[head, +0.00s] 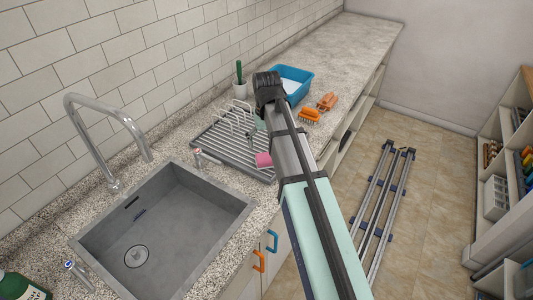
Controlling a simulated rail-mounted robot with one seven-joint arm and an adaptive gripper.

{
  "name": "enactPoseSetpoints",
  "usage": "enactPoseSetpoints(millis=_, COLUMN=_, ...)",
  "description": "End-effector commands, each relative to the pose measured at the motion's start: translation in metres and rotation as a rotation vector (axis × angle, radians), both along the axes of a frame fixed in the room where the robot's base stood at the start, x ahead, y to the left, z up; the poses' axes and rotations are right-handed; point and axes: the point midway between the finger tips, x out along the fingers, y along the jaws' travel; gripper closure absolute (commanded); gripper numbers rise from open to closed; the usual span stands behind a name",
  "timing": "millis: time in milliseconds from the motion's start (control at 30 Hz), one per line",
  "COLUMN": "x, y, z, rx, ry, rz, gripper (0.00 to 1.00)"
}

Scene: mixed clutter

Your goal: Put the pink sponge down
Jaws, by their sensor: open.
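The pink sponge (264,160) is at the right end of the grey dish rack (228,160), beside my arm. I cannot tell whether it rests on the rack's edge or is just above it. My gripper (258,139) hangs below the bent end of my arm, just above and behind the sponge. It is small and partly hidden by my arm. It is open, but the gap between its fingers is hard to make out.
A grey sink (163,222) with a tall tap (108,130) is at left. The far counter (325,45) is clear. A folded metal frame (380,205) lies on the floor.

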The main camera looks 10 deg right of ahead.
Motion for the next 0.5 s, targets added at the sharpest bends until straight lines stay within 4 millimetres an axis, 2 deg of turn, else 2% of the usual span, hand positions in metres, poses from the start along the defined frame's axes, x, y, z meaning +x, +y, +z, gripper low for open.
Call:
enactPoseSetpoints(millis=233, x=0.001, y=0.0, z=0.035, rx=0.0, ry=-0.002, rz=0.0, gripper=0.0)
enactPoseSetpoints(millis=500, x=0.0, y=0.0, z=0.049, rx=0.0, ry=0.0, rz=0.0, gripper=0.0)
